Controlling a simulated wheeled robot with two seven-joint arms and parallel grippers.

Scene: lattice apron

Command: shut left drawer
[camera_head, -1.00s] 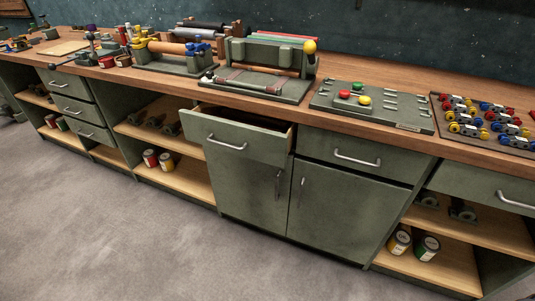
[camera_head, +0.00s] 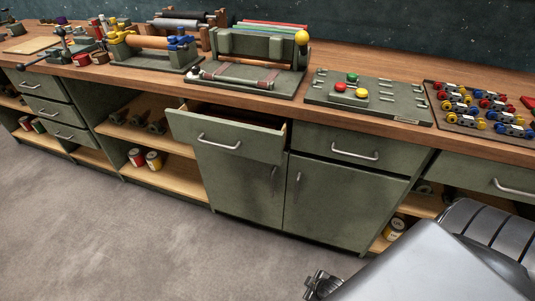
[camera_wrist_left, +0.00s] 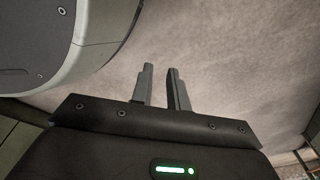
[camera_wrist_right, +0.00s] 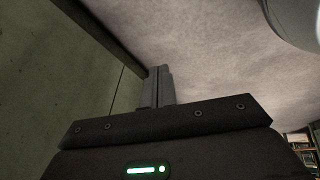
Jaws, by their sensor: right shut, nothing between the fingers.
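The left drawer (camera_head: 228,139) is a grey-green drawer with a metal bar handle (camera_head: 219,142). It is pulled out part way below the worktop, with its dark inside showing along the top. My right gripper (camera_head: 318,286) is low over the floor in front of the cabinet, to the right of the drawer and below it, apart from it. In the right wrist view its fingers (camera_wrist_right: 158,87) are together and empty, beside a green panel. My left gripper shows only in the left wrist view (camera_wrist_left: 162,88); its fingers are apart and empty over the floor.
The worktop (camera_head: 290,112) carries a press, a button panel (camera_head: 364,97) and a tray of small parts. Open shelves hold cans (camera_head: 153,160). The grey floor (camera_head: 120,240) in front is clear.

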